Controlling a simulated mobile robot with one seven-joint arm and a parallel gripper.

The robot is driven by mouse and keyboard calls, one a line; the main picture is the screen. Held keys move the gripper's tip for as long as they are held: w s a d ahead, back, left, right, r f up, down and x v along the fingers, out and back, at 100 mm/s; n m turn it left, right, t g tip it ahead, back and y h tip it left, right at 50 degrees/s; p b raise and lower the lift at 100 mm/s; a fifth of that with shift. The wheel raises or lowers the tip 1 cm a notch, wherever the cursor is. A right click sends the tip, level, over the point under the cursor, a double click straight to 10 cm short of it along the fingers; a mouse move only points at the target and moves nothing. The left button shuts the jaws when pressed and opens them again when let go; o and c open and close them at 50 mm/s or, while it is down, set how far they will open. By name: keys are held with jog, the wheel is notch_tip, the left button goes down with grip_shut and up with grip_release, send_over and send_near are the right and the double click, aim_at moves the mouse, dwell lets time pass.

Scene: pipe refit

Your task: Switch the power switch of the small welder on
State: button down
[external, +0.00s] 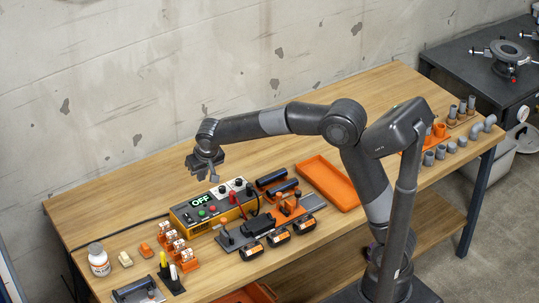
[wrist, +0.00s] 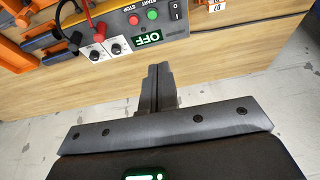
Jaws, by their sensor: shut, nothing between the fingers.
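The small welder (external: 185,220) is a yellow and grey box on the wooden table, with a lit display (external: 201,200) reading OFF. In the wrist view its grey panel (wrist: 108,32) shows at the top, with the green OFF display (wrist: 147,39), a red and a green button, and two knobs. The black power switch (wrist: 176,10), marked I and O, sits at the panel's end beside the buttons. My gripper (wrist: 158,68) is shut and empty. In the external view my gripper (external: 214,179) hangs above the back of the welder, apart from it.
An orange tray (external: 327,183) lies to the right. The table behind the welder is mostly clear.

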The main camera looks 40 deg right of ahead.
aim_at(186, 214)
jog(key=a+f, duration=0.1)
jog(key=a, duration=0.1)
jog(key=w+a+f, duration=0.1)
jog(key=a+f, duration=0.1)
jog(key=x, duration=1.4)
jog(key=shift+s, duration=0.35)
